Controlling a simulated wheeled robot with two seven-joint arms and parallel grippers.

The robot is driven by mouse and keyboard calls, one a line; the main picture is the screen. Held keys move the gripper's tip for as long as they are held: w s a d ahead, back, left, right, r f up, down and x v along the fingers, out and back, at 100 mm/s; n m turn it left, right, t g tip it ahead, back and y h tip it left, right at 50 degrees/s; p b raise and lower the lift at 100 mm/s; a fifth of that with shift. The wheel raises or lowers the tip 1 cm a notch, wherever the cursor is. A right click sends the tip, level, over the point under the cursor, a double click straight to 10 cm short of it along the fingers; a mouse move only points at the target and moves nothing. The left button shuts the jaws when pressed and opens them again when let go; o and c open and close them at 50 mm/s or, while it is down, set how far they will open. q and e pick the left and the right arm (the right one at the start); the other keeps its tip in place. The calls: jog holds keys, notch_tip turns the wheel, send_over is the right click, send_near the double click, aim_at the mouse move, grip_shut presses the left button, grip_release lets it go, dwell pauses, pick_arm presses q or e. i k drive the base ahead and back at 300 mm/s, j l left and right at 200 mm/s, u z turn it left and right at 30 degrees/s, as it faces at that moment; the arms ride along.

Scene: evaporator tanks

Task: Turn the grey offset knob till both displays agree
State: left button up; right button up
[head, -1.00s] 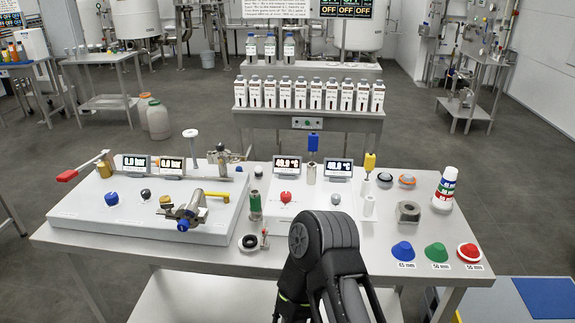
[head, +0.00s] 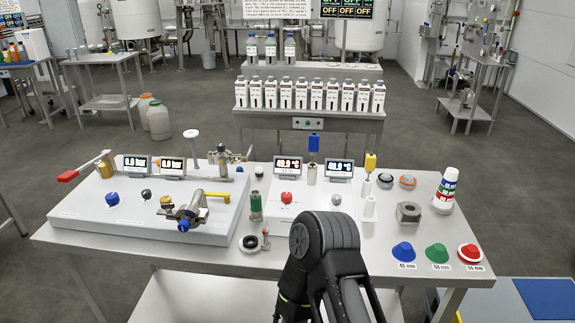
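A small grey knob (head: 336,199) sits on the right white panel (head: 308,211), just beyond my black arm, beside a red knob (head: 286,198). Behind them stand two lit displays, the left one (head: 288,167) and the right one (head: 339,169); their digits are too small to read surely. Another dark grey knob (head: 146,195) is on the left white panel (head: 75,214), below a second pair of displays, (head: 135,166) and (head: 172,167). My arm rises from the bottom, right of centre, and its wrist hides part of the panel. No gripper fingers show for either arm.
The left panel also carries a blue knob (head: 112,199), a red-handled lever (head: 68,175) and a metal valve (head: 190,210). On the right are a hex nut (head: 408,212), a spray can (head: 446,190) and coloured cones (head: 403,252).

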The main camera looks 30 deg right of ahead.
aim_at(336, 199)
jog(key=i+l+z, duration=0.15)
jog(key=z, duration=1.1)
